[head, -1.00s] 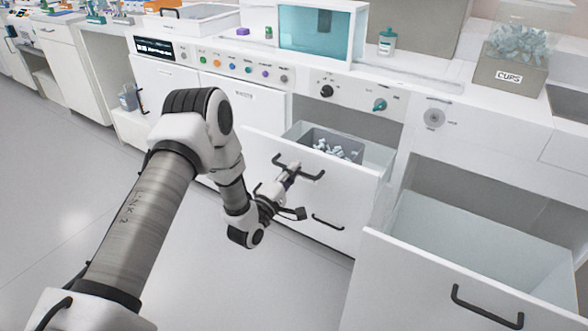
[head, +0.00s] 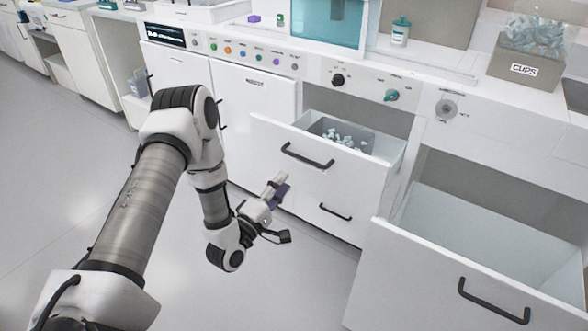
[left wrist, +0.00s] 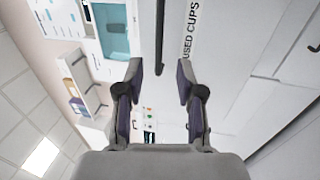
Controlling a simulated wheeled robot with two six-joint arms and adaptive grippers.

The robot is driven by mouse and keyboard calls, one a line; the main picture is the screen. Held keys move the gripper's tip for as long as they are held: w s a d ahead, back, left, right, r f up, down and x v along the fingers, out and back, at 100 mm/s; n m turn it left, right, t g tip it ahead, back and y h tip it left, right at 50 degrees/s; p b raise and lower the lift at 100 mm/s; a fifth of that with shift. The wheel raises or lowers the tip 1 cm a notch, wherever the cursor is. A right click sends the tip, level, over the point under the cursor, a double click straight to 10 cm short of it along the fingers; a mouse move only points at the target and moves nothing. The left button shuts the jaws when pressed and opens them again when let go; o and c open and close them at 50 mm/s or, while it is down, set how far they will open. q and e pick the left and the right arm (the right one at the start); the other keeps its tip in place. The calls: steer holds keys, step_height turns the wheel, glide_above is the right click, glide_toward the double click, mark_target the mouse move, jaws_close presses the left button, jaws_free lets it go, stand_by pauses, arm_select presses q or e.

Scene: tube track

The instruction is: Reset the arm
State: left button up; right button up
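My left arm comes in from the left of the head view. Its gripper (head: 277,190) hangs in front of the cabinet, below and left of the handle (head: 307,156) of the open middle drawer (head: 330,175), apart from it. In the left wrist view, the two fingers of the left gripper (left wrist: 161,82) stand well apart with nothing between them. Beyond them is a white front lettered "USED CUPS" and a dark handle bar (left wrist: 160,35). My right gripper is in neither view.
The middle drawer holds a grey bin (head: 345,133) with pale crumpled pieces. A larger drawer (head: 440,275) stands open at the right, its inside bare where visible. A box marked "CUPS" (head: 523,70) sits on the counter. The floor at the left is free.

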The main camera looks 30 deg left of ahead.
arm_select(q)
steer(key=shift+s+f, duration=0.15)
steer(key=shift+s, duration=0.75)
